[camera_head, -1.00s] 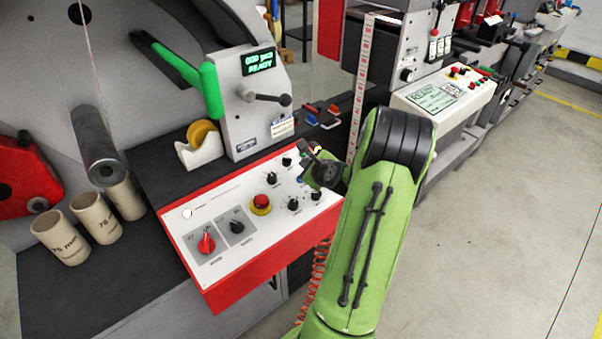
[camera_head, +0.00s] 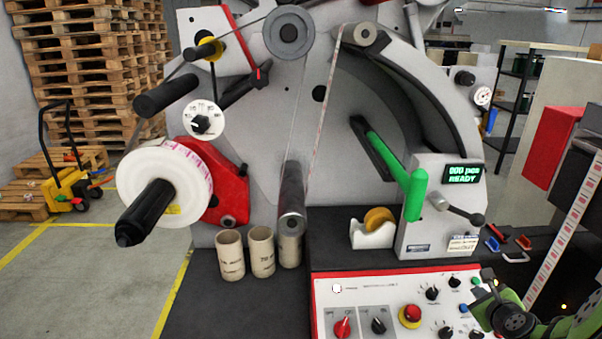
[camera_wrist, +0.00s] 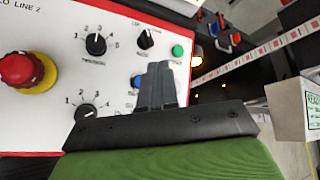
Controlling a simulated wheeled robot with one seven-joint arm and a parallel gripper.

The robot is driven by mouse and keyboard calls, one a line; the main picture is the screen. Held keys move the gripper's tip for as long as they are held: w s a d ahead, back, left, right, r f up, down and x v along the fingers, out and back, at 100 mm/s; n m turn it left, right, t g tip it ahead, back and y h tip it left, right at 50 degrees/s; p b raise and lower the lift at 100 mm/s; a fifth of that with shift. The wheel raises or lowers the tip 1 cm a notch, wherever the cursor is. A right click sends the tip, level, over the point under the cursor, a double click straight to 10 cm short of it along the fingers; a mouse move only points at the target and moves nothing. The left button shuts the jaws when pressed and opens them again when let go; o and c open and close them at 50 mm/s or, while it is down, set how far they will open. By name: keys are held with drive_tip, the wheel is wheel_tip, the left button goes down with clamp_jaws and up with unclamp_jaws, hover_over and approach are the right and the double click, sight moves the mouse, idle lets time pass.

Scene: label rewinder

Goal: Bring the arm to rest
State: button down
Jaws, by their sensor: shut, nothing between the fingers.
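My gripper (camera_wrist: 157,86) is shut and empty in the wrist view. Its dark fingers are together above the right part of the white control panel (camera_wrist: 60,110), beside the knobs and the green button (camera_wrist: 178,51). In the head view my green arm comes in at the lower right corner, and the wrist is over the right end of the panel (camera_head: 385,292). The fingertips are hard to make out there. I cannot tell whether the fingers touch the panel.
The rewinder face has a green-handled lever (camera_head: 415,190), a display box (camera_head: 432,225) reading READY, and a label roll (camera_head: 140,182). Cardboard cores (camera_head: 230,255) and a tape dispenser (camera_head: 372,236) stand on the dark bench. Pallets (camera_head: 90,60) and a pallet jack (camera_head: 72,185) are at left.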

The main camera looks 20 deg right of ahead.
drive_tip(key=w+a+r+n+g+y, duration=0.1)
drive_tip(key=a+r+n+y, duration=0.1)
drive_tip(key=a+r+n, duration=0.5)
drive_tip(key=w+a+n+g+y, duration=0.1)
drive_tip(key=a+n, duration=0.4)
drive_tip(key=a, duration=0.6)
drive_tip(key=w+a+r+n+g+y, duration=0.15)
drive_tip(key=a+r+n, duration=0.25)
drive_tip(key=a+n, duration=0.4)
drive_tip(key=s+a+r+n+g, duration=0.1)
drive_tip(key=s+a+r+n, duration=0.1)
drive_tip(key=s+a+n, duration=0.4)
drive_tip(key=s+a+r+n+y+p, duration=0.1)
drive_tip(key=s+a+n, duration=0.6)
drive_tip(key=s, duration=0.6)
drive_tip(key=shift+s+a+r+n+g, duration=0.2)
drive_tip(key=shift+r+n+g, duration=0.1)
drive_tip(key=shift+r+g, duration=0.05)
